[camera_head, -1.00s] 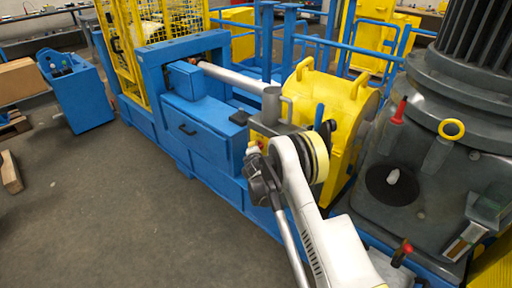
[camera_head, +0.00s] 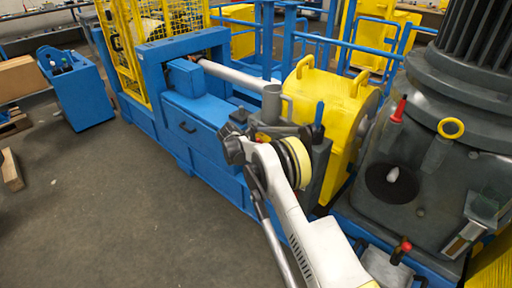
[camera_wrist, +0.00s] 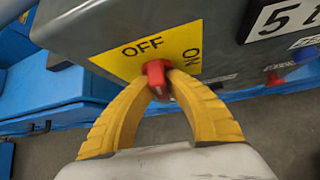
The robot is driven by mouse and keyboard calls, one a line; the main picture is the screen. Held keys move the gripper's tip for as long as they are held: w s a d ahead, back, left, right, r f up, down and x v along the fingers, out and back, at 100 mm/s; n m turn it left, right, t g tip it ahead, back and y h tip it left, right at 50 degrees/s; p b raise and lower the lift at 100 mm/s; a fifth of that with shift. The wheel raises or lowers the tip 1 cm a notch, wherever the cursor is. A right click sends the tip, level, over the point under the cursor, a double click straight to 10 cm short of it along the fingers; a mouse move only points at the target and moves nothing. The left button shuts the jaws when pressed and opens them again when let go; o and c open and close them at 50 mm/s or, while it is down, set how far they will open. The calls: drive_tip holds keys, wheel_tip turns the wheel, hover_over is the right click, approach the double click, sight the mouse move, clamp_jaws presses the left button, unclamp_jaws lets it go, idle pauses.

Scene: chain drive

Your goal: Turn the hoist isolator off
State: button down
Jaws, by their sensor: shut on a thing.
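The hoist isolator shows in the wrist view as a red handle (camera_wrist: 155,72) on a yellow plate (camera_wrist: 115,58) marked OFF and ON, fixed to a grey box (camera_wrist: 105,22). OFF is printed above the handle and ON to its right. My gripper (camera_wrist: 160,88) has its two curved yellow fingers closed in on the red handle, one tip on each side. The handle stands near upright in the picture; which mark it points to I cannot tell. In the head view my wrist covers the handle and the fingertips.
A yellow housing (camera_head: 345,125) and a large grey motor (camera_head: 430,130) stand to the right of my arm. A blue machine frame (camera_head: 200,115) runs behind my wrist.

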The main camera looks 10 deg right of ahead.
drive_tip(key=shift+n+g+h, duration=0.4)
drive_tip(key=shift+g, duration=0.3)
drive_tip(key=shift+d+b, duration=0.1)
drive_tip(key=shift+b, duration=0.2)
drive_tip(key=c, duration=1.4)
unclamp_jaws()
drive_tip(key=v, duration=1.2)
drive_tip(key=shift+f, duration=0.1)
